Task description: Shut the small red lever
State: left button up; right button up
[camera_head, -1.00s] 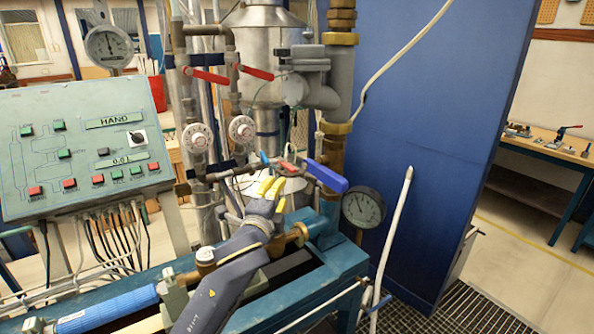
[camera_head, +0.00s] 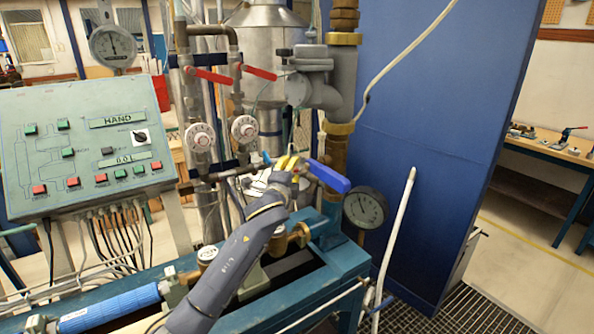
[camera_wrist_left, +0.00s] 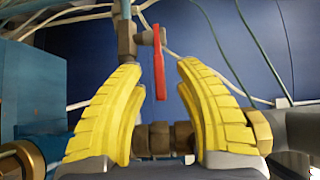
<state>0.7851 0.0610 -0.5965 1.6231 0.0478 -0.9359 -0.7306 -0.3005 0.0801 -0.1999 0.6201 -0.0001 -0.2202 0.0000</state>
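The small red lever (camera_wrist_left: 159,65) hangs down from a pipe fitting in the left wrist view, between my two yellow fingers and beyond them. My left gripper (camera_wrist_left: 157,80) is open, with clear gaps on both sides of the lever, and I see no contact. In the head view my left gripper (camera_head: 289,162) is at the valve pipe, just left of the blue handle (camera_head: 328,176), and mostly hides the small red lever. My right gripper is not in view.
Two longer red levers (camera_head: 208,75) sit higher on the pipes, above two white dials (camera_head: 200,138). A pressure gauge (camera_head: 365,207) stands at the right. A control panel (camera_head: 85,147) is at the left. A blue wall (camera_head: 430,130) lies behind.

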pick_arm(q)
jog(key=shift+o, duration=0.4)
grip_shut()
